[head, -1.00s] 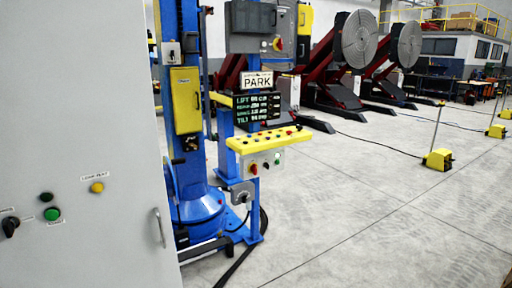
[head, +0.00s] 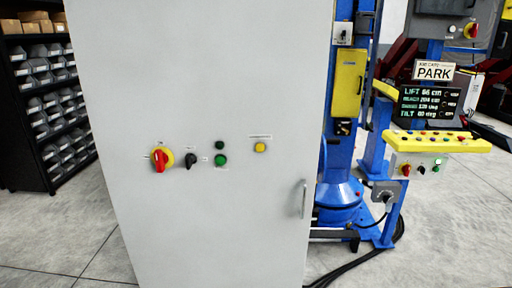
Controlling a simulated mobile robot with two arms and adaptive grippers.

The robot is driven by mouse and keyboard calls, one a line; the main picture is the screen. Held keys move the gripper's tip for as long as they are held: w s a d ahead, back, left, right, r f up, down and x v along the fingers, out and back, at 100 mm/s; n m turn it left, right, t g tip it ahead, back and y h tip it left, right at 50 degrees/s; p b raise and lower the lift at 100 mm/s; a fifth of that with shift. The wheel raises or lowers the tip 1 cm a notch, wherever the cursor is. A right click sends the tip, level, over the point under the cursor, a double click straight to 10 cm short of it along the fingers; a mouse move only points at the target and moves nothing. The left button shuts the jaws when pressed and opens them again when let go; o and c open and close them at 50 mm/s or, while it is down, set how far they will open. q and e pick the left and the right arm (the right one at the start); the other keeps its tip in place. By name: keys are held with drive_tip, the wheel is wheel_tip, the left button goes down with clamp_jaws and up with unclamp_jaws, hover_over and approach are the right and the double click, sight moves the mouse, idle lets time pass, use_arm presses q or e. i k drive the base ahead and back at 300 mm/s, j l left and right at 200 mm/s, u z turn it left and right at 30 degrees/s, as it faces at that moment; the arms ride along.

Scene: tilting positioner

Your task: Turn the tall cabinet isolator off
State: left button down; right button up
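The tall cabinet (head: 215,75) is light grey and fills the middle of the head view. Its isolator (head: 160,160) is a red rotary handle on a yellow round plate, at the left of the row of controls. The red handle looks close to upright, tilted slightly; its label is too small to read. To its right are a black selector switch (head: 191,160), a green button (head: 221,160) with a small dark lamp above it, and a yellow button (head: 260,147). Neither of my grippers is in view.
A vertical door handle (head: 304,199) is on the cabinet's right side. A blue column (head: 345,140) and a yellow control desk (head: 437,142) with a PARK display stand to the right. Shelving with grey bins (head: 42,100) stands at the left. Floor shows on both sides.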

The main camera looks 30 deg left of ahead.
sight(161, 158)
drive_tip(key=u, duration=1.8)
